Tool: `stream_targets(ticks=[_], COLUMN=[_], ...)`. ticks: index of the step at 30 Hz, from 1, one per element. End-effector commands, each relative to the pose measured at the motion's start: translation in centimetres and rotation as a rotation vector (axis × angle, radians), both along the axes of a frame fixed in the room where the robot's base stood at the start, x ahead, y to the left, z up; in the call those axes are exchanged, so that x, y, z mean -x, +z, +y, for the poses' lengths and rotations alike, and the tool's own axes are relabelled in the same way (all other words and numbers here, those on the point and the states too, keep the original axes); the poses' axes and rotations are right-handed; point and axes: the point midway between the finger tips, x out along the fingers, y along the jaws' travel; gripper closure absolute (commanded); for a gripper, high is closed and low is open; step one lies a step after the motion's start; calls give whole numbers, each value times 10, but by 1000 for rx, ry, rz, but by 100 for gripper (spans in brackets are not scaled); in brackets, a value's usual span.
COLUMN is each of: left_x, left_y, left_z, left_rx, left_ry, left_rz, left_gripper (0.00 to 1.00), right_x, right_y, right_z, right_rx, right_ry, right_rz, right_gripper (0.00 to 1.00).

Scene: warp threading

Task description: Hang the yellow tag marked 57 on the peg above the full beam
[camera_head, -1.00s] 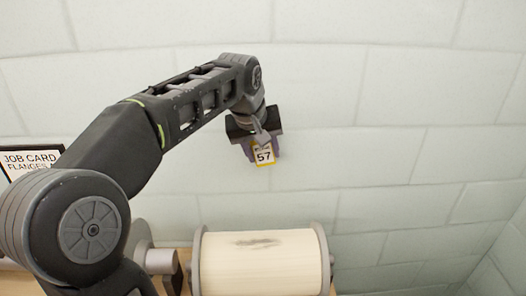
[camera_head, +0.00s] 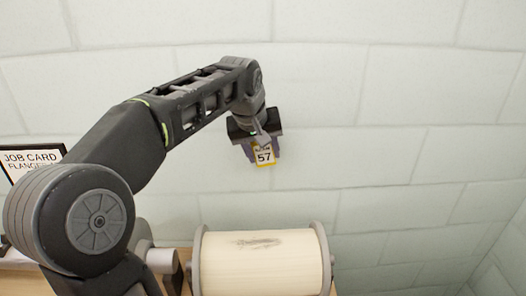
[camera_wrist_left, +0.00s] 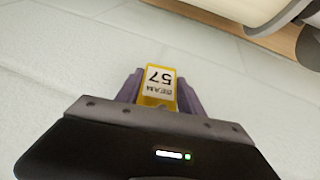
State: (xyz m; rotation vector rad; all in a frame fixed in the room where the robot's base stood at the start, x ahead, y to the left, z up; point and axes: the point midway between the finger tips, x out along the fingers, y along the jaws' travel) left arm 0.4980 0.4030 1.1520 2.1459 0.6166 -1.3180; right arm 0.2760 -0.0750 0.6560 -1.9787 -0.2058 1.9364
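The yellow tag marked 57 (camera_head: 263,155) is held in front of the pale block wall, above the full beam. My left gripper (camera_head: 258,152) is shut on the tag. The left wrist view shows the tag (camera_wrist_left: 159,84) upside down between the two purple fingers (camera_wrist_left: 158,92). The full beam (camera_head: 262,262), wound with cream yarn between grey flanges, lies below at the bottom of the head view. Its edge also shows in the left wrist view (camera_wrist_left: 225,8). I see no peg in either view; it may be hidden behind the gripper. My right gripper is not in view.
A framed job card (camera_head: 32,160) is at the far left, partly behind my left arm. Another grey flange or beam end (camera_head: 158,258) stands left of the full beam. The wall to the right of the gripper is bare.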

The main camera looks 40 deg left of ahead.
Motion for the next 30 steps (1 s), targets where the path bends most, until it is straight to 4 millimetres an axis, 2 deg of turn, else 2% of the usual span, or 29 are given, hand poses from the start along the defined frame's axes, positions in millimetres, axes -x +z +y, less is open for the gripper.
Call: stream_targets(ticks=[1, 9, 19, 23, 30], left_x=[0, 0, 2, 7, 23], left_y=[0, 0, 4, 16, 52], left_z=[0, 0, 0, -1, -6], left_rx=[0, 0, -1, -2, 0], left_ry=[0, 0, 0, 1, 0], left_rz=[0, 0, -1, -2, -4], left_gripper=[50, 30, 30, 30, 30], right_x=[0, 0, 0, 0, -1], right_y=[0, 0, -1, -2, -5], right_z=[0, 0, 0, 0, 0], right_rx=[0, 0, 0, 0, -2], right_ry=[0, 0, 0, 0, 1], right_rz=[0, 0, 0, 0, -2], right_gripper=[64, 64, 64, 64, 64])
